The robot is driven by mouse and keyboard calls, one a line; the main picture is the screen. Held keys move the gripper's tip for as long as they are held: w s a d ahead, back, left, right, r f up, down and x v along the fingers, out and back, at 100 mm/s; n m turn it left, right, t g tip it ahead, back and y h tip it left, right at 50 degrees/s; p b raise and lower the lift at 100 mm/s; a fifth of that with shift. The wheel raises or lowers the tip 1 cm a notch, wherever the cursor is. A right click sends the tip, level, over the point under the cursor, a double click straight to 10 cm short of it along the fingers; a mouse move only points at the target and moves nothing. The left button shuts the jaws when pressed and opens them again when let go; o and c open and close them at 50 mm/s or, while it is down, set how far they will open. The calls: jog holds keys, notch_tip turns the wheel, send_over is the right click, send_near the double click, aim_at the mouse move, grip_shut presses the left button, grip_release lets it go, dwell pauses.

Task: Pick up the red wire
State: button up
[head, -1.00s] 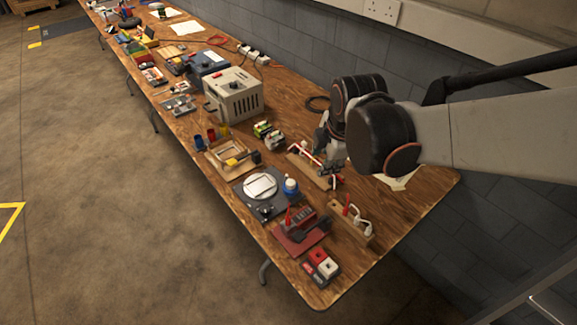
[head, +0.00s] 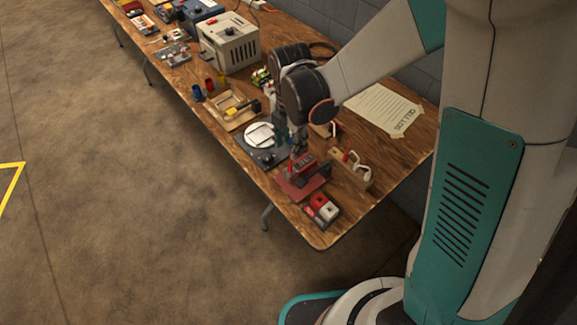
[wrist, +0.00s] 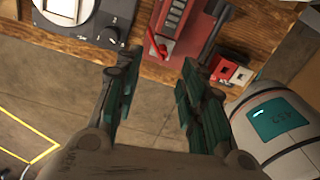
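A thin red piece (head: 346,154), which may be the red wire, stands up from a small wooden holder (head: 340,173) near the table's right end. White loops hang beside it. It is too small to tell its exact shape. My gripper (head: 296,150) is over the red device (head: 303,166) to the left of this holder. In the wrist view, my gripper (wrist: 160,68) has its fingers spread apart with nothing between them. A thin red stick-like part (wrist: 156,46) on the red device lies just beyond the fingertips.
A dark plate with a white disc (head: 259,134) is left of the red device. A red and white block pair (head: 322,208) sits near the front corner. A paper sheet (head: 383,109) lies behind. A grey box (head: 228,43) stands farther back. The floor (head: 130,200) beside the table is clear.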

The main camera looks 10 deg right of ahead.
aim_at(290, 164)
notch_tip(290, 164, down, 5)
jog(key=shift+r+b, duration=0.2)
jog(key=shift+b, duration=0.45)
jog(key=shift+s+f+b, duration=0.2)
jog(key=shift+f+b, duration=0.5)
jog(key=shift+f, duration=0.65)
jog(key=shift+s+f+b, duration=0.15)
jog(key=shift+f+b, duration=0.55)
jog(key=shift+f, duration=0.65)
jog(key=shift+r, duration=0.1)
grip_shut()
